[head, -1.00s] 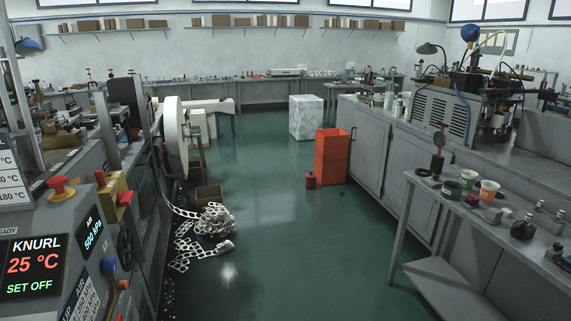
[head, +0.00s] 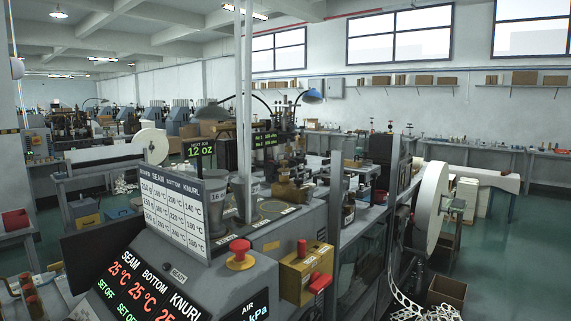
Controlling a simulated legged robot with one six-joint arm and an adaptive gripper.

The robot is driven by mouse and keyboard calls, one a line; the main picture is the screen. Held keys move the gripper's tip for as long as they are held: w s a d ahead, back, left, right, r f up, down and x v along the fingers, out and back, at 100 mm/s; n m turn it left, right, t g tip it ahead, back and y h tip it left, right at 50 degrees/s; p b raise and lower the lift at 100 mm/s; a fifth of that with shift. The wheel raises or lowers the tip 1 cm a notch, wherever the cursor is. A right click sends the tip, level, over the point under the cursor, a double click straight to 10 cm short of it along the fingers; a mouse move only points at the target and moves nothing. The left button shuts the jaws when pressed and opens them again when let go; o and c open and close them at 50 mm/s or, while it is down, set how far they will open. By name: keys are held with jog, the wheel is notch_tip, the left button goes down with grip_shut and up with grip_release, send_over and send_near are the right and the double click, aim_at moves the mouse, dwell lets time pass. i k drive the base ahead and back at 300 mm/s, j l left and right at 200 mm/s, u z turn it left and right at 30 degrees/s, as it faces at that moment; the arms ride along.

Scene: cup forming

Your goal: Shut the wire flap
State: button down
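I cannot pick out the wire flap in the head view. A grey cup-forming machine fills the lower middle, with a sloping control panel (head: 175,262) that reads SEAM, BOTTOM and KNURL, each at 25 °C, with SET OFF lines. Grey cup-shaped holders (head: 244,197) stand on its top around pale upright rods (head: 244,100). A frame of grey posts and shelves (head: 345,240) stands along its right side; what lies inside is dark and hard to tell. My gripper is not in view.
A red mushroom button (head: 239,253) and a yellow box with red knobs (head: 306,272) sit on the machine's near edge. A large white paper roll (head: 430,200) stands to the right, above a cardboard box (head: 446,291) and scrap strip (head: 408,308). Green floor (head: 510,265) is open at right.

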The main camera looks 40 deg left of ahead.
aim_at(305, 180)
jog(key=i+u, duration=0.2)
jog(key=i, duration=0.5)
jog(key=i+l+u, duration=0.2)
jog(key=i, duration=0.5)
jog(key=i+u, duration=0.45)
jog(key=i+l+u, duration=0.1)
jog(key=i+u, duration=0.15)
jog(key=u, duration=0.25)
jog(key=i+l+u, duration=0.3)
jog(key=u, duration=0.15)
